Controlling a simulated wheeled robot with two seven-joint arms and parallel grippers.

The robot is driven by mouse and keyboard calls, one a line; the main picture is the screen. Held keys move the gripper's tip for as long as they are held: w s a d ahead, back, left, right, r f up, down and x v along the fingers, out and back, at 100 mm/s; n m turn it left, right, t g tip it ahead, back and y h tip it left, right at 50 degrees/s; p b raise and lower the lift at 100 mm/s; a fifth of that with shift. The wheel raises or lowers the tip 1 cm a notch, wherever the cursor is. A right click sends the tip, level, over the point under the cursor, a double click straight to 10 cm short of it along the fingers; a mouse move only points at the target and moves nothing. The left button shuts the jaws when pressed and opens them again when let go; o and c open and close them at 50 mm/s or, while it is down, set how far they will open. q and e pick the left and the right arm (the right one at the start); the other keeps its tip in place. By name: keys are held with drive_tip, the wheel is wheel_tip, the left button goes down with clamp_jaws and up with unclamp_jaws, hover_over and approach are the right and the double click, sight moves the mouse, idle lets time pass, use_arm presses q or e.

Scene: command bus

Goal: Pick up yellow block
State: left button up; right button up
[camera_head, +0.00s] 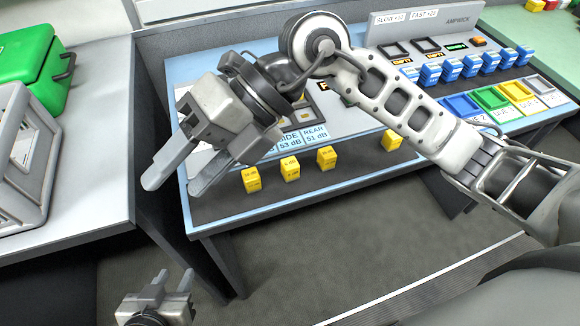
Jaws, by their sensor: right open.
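Several small yellow blocks stand in a row on the dark front strip of the console table: a leftmost block (251,180), a second block (290,169), a third block (326,158) and a right block (391,140) below my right arm. My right gripper (176,184) is open and empty, its fingers pointing down-left over the table's left edge, left of the leftmost block and apart from it. My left gripper (173,279) is low in the picture, below the table's front left corner; its two fingers point up, apart, with nothing between them.
The console table (215,224) carries panels partly hidden by my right arm. Blue blocks (452,69) and coloured trays (489,98) are at the right. On the left counter (107,95) are a green case (38,65) and a white-framed crate (22,160). Floor shows in front.

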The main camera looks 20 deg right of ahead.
drive_tip(key=w+d+f+m+t+h, duration=0.1)
drive_tip(key=w+d+f+t+h, duration=0.25)
drive_tip(key=w+d+h, duration=0.45)
drive_tip(key=m+h, duration=0.2)
drive_tip(key=h, duration=0.1)
approach(290, 163)
drive_tip(key=shift+t, duration=0.45)
wheel_tip(290, 163, down, 4)
drive_tip(key=shift+s+a+f, duration=0.1)
drive_tip(key=shift+a+f, duration=0.05)
drive_tip(key=shift+w+f+p, duration=0.2)
drive_tip(key=shift+f, duration=1.35)
drive_tip(key=shift+w+f+p, duration=0.15)
drive_tip(key=shift+w+f, duration=0.05)
drive_tip(key=shift+f, duration=1.4)
drive_tip(key=c, duration=1.1)
